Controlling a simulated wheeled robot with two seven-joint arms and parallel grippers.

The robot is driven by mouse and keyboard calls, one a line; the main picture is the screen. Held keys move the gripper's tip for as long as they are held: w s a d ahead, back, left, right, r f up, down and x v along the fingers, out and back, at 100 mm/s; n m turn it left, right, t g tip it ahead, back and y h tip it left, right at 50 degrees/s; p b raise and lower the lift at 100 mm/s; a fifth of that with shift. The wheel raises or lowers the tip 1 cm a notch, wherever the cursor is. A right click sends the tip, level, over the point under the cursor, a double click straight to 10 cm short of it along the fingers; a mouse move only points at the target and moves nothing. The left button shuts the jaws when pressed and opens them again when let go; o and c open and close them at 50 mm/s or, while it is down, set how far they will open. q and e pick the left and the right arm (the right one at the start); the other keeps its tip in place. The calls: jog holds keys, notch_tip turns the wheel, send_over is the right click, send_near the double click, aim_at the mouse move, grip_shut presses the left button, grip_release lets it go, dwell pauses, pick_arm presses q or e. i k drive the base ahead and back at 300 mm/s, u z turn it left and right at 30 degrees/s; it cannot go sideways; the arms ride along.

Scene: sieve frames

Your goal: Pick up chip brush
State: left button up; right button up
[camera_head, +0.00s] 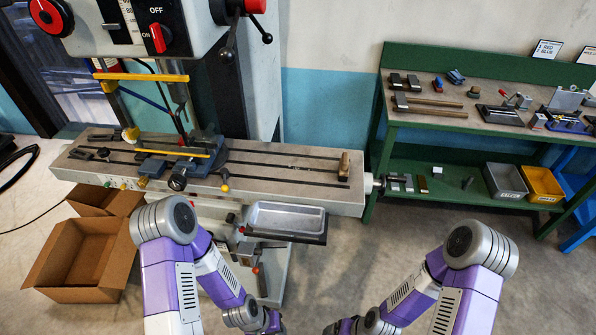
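A small tan wooden piece with a darker lower part, which looks like the chip brush (343,166), stands near the right end of the milling machine's slotted table (280,168). It is small in the picture, so I cannot make out its bristles. My two arms come up from the bottom edge and bend down toward the bottom middle. Their grippers lie below the picture, so neither shows, and nothing of mine touches the wooden piece.
A vise (200,160) sits on the left part of the machine table. A metal tray (285,217) hangs at its front. Open cardboard boxes (82,262) are on the floor at left. A green workbench (440,124) with tools stands at right.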

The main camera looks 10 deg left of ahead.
aim_at(344, 162)
jog(key=z, duration=1.8)
jog(key=i, duration=1.25)
jog(key=u, duration=2.95)
